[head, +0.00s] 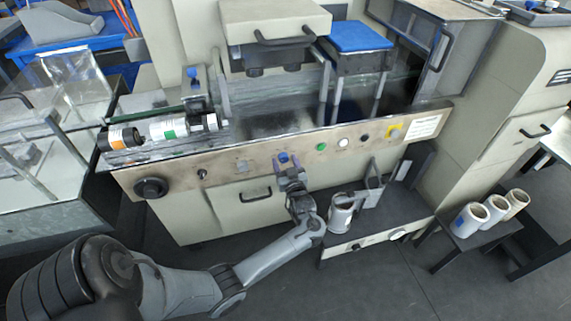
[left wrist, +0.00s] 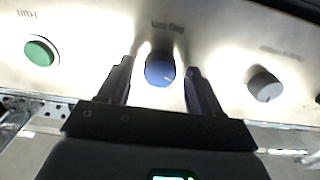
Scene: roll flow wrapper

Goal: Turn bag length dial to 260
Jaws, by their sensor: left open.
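A blue dial (head: 283,157) sits on the front panel of the machine, near its middle. It also shows in the left wrist view (left wrist: 160,69), with a small label beside it that I cannot read. My left gripper (head: 286,168) is at the panel, right in front of the blue dial. In the left wrist view its two fingers (left wrist: 159,72) are open, one on each side of the dial, with a gap visible on both sides. My right gripper is not in view.
A grey knob (left wrist: 265,85) and a green button (left wrist: 41,52) flank the dial. A black dial (head: 151,188) is at the panel's left end. A handle (head: 256,194) is below. A white roll (head: 341,213) stands on a low shelf beside my left forearm.

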